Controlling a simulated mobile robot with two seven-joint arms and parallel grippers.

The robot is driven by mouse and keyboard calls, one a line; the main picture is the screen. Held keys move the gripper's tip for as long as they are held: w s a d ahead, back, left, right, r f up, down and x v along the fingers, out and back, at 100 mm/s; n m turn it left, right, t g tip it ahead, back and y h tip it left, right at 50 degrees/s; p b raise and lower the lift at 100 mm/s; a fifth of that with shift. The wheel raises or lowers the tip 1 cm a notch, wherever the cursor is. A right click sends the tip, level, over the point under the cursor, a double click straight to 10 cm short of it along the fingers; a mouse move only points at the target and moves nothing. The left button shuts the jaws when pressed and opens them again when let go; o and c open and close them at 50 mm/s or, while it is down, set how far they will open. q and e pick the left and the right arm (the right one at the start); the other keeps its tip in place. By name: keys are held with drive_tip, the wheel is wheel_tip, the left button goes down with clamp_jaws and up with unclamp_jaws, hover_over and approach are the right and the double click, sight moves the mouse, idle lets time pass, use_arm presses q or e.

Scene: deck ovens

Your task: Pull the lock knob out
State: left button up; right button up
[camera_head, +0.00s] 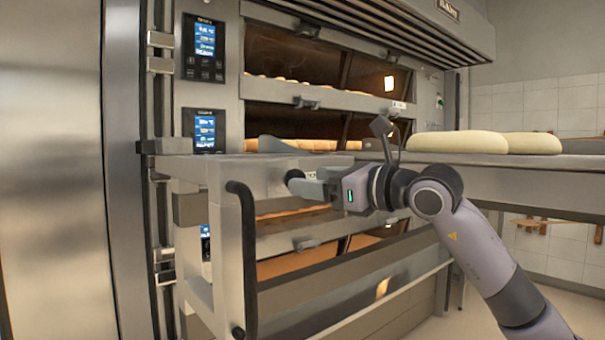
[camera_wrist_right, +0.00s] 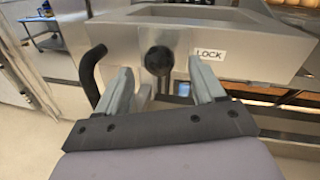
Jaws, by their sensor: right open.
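The lock knob (camera_wrist_right: 159,61) is a round black knob on the steel front of the loader. In the right wrist view it sits between the two grey fingers, left of a white label reading LOCK (camera_wrist_right: 209,54). In the head view the knob (camera_head: 294,175) shows as a small dark end just at the fingertips. My right gripper (camera_head: 305,187) is open, with its fingers on either side of the knob; it also shows in the right wrist view (camera_wrist_right: 162,88). I cannot tell whether the fingers touch the knob. My left gripper is not in view.
A black curved handle (camera_head: 243,255) stands left of the knob on the steel loader (camera_head: 225,172). Behind are deck ovens with loaves (camera_head: 320,144) inside. A steel table (camera_head: 560,163) with pale dough (camera_head: 485,142) is at the right.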

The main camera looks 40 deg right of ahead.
drive_tip(key=shift+p+x, duration=0.45)
drive_tip(key=shift+x, duration=1.25)
drive_tip(key=shift+c, duration=0.4)
